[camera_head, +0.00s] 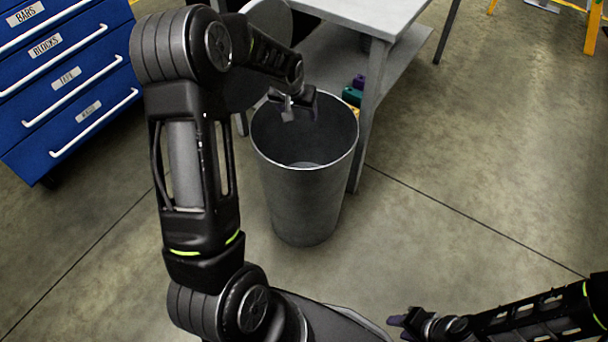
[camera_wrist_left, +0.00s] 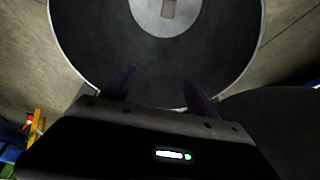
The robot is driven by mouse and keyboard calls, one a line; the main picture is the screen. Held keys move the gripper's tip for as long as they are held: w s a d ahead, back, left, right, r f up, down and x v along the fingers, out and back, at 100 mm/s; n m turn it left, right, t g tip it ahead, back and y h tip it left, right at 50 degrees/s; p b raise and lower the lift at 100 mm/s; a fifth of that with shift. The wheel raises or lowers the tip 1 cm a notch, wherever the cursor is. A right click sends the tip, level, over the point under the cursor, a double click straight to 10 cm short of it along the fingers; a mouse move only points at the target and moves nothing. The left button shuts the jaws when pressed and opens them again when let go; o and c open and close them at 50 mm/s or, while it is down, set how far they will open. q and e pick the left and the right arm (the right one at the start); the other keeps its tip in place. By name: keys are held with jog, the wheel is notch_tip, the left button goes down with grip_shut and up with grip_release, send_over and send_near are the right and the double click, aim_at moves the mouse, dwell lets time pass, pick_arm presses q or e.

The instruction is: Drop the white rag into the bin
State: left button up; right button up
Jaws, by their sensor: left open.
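The grey metal bin (camera_head: 305,200) stands upright on the floor beside a table leg, with its mouth open. My left gripper (camera_head: 294,108) is over the bin's mouth. In the left wrist view its two dark fingers (camera_wrist_left: 157,90) are apart with nothing between them, and the bin's dark inner wall (camera_wrist_left: 90,45) shows beyond. A pale round bottom (camera_wrist_left: 150,22) shows inside the bin, with a small grey-brown patch (camera_wrist_left: 168,9) on it. I cannot clearly make out the white rag in either view. My right gripper (camera_head: 398,322) is low at the right, away from the bin; its jaw opening is unclear.
A light table (camera_head: 375,14) with a lower shelf stands behind the bin, with green and purple items (camera_head: 353,92) near its leg. A blue drawer cabinet (camera_head: 70,75) is at the upper left. The floor (camera_head: 480,170) at the right is clear.

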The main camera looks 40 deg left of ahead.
pick_arm(q)
jog(key=v, duration=0.5)
jog(key=shift+r+p, duration=0.1)
jog(key=shift+p, duration=0.25)
jog(key=shift+s, duration=0.15)
dwell(0.3)
